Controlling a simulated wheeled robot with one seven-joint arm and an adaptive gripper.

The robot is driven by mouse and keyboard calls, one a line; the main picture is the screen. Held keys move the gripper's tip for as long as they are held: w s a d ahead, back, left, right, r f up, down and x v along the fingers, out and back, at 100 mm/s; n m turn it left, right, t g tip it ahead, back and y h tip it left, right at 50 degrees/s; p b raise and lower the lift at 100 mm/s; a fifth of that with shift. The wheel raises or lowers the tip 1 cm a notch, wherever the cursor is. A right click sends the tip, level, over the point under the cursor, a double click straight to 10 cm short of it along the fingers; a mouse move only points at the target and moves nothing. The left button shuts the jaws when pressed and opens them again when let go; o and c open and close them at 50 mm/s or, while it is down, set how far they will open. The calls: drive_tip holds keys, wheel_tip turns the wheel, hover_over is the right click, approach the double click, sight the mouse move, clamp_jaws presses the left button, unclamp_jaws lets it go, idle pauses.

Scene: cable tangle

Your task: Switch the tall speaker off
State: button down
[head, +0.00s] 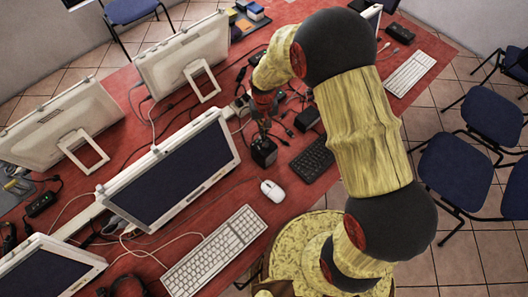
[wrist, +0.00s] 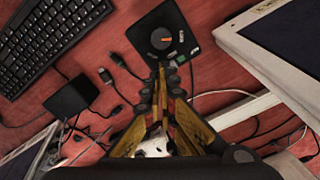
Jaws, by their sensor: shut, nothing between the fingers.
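A black box-shaped speaker (head: 263,153) stands on the red desk near the middle of the head view. In the wrist view its dark top (wrist: 150,22) shows a round knob (wrist: 160,39) with an orange mark. Small green and pale parts (wrist: 182,37) lie beside the knob. My gripper (head: 263,131) points down just above the speaker. In the wrist view my gripper (wrist: 167,68) is shut and empty, its fingertips close below the knob. I cannot tell whether they touch the speaker.
A black keyboard (head: 312,160) lies right of the speaker and a white mouse (head: 272,190) in front of it. A monitor (head: 175,172) stands to the left. A smaller black box (wrist: 73,97) and several loose cable plugs (wrist: 113,82) lie around my gripper.

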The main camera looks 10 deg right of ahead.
sight(256, 142)
drive_tip(key=shift+f, duration=0.4)
drive_tip(key=shift+r, duration=0.1)
drive_tip(key=shift+s+a, duration=0.65)
drive_tip(key=shift+a, duration=0.25)
drive_tip(key=shift+s+a, duration=0.6)
drive_tip(key=shift+a, duration=0.25)
idle(1.0)
drive_tip(key=shift+r, duration=0.15)
drive_tip(key=r+p, duration=0.2)
drive_tip(key=r, duration=0.1)
drive_tip(key=r+p, duration=0.2)
drive_tip(key=shift+w+d+r, duration=0.1)
drive_tip(key=shift+d+r, duration=0.1)
drive_tip(key=shift+r, duration=0.2)
idle(0.5)
idle(0.5)
